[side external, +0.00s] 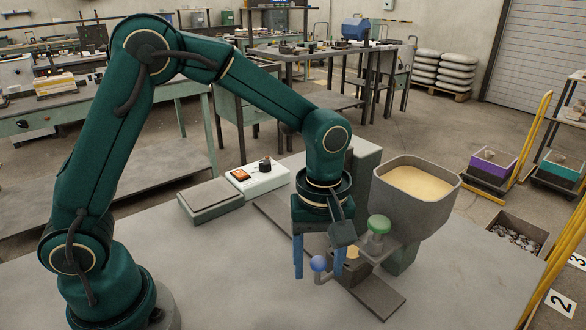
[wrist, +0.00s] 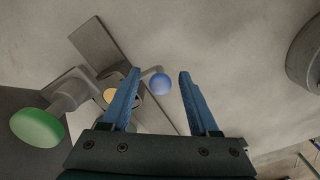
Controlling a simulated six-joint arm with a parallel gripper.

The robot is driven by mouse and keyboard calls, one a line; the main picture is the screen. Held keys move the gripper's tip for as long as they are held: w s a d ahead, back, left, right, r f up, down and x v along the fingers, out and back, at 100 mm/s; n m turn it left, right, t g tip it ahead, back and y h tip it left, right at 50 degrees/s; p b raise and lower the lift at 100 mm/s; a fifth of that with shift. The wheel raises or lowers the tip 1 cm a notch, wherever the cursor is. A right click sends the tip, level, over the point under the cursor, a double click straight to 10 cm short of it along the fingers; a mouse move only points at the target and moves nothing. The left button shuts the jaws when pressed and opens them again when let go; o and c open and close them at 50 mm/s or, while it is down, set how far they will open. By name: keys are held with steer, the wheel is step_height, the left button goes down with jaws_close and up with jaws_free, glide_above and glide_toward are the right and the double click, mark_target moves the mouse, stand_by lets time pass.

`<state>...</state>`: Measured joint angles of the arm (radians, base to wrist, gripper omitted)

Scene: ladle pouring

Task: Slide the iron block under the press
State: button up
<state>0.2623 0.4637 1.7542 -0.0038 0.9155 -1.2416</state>
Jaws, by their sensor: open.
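My gripper (side external: 331,258) is open, fingers pointing down. A blue ball knob (side external: 319,263) on a grey bent handle shows by the fingers. In the wrist view the same knob (wrist: 160,84) appears between the two fingertips (wrist: 160,72), with space on both sides; contact cannot be told. A green round knob (side external: 379,224) stands on a grey post beside the gripper. A small tan round piece (side external: 352,251) sits near the handle, beside a dark flat rail (side external: 380,298). I cannot tell which part is the iron block or the press.
A grey hopper (side external: 427,209) full of tan grains stands right of my gripper. A white control box (side external: 262,180) and a flat grey scale-like box (side external: 209,200) lie behind left. A bin of dark pieces (side external: 516,236) is far right. The table's front (side external: 230,290) is clear.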

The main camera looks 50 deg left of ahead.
steer(key=shift+r, duration=1.7)
